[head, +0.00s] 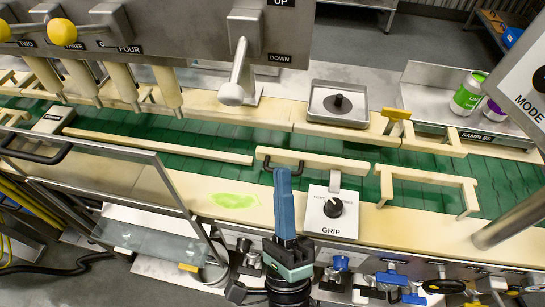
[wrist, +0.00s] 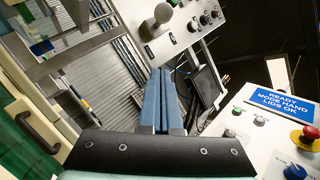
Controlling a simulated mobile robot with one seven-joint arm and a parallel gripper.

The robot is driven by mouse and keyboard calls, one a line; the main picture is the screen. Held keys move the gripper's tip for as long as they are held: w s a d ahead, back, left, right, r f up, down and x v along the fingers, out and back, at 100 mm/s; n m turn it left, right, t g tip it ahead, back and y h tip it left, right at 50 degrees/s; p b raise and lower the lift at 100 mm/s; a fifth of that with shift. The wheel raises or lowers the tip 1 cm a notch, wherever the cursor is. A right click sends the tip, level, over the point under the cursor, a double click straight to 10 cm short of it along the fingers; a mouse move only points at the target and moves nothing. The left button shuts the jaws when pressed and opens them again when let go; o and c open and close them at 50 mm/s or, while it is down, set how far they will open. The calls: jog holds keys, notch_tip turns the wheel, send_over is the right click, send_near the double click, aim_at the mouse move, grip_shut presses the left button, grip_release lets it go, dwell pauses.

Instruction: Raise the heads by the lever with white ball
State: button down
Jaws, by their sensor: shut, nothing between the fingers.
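The lever with the white ball (head: 232,93) hangs from a mount on the grey machine panel, between the labels UP above and DOWN below. Its arm points down, with the ball at its low end. Several beige cylindrical heads (head: 122,82) hang over the green conveyor at the left. My gripper (head: 283,172) is shut and empty, its blue fingers over the near side of the conveyor, apart from the lever. In the wrist view the fingers (wrist: 162,72) are together. A pale ball (wrist: 164,13) on a panel shows beyond them; I cannot tell if it is the same lever.
Yellow ball levers (head: 63,32) are at the upper left. A GRIP knob box (head: 331,211) stands close right of my gripper. Beige guide rails (head: 312,161) and a square metal plate (head: 337,104) lie beyond. A clear guard door (head: 110,185) is at the left.

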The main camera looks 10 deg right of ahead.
aim_at(237, 67)
jog(key=w+a+r+p, duration=0.3)
jog(key=w+r+p, duration=0.3)
jog(key=r, duration=0.1)
jog(key=shift+w+r, duration=0.15)
jog(key=shift+r, duration=0.1)
jog(key=shift+a+r, duration=0.1)
jog(key=shift+s+r+g+p, duration=0.25)
jog(key=shift+g+p, duration=0.05)
jog(key=shift+p, duration=0.5)
jog(key=shift+s+a+r+m+g+p, duration=0.15)
jog(key=shift+r+m+g+p, duration=0.2)
jog(key=shift+p, duration=0.5)
